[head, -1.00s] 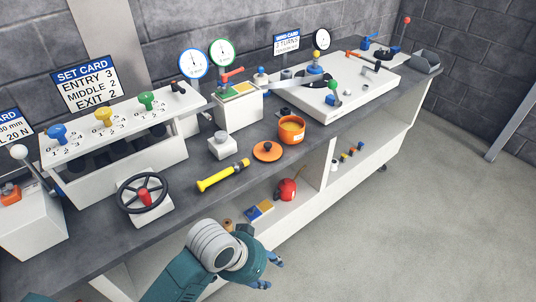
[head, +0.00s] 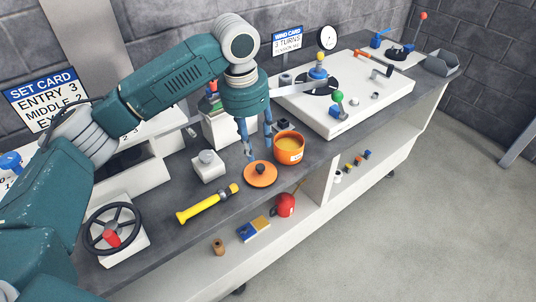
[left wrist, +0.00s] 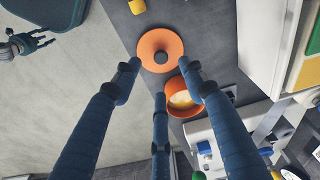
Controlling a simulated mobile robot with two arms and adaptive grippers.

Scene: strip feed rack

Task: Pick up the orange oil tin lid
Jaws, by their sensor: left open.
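The orange oil tin lid (head: 260,179), a flat disc with a dark knob, lies on the grey bench top. It also shows in the left wrist view (left wrist: 148,52), just beyond my fingertips. The open orange tin (head: 290,152), with yellowish contents, stands just right of the lid; it also shows in the left wrist view (left wrist: 178,109). My left gripper (head: 259,150) points down, open and empty, just above and behind the lid. Its fingers are spread. My right gripper (left wrist: 28,42) shows small at the upper left of the left wrist view; its opening is unclear.
A yellow flashlight (head: 208,204) lies left of the lid, and a small white block (head: 208,168) stands behind it. A handwheel (head: 112,230) is further left. The white turntable unit (head: 345,105) stands to the right. The bench's front edge is close to the lid.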

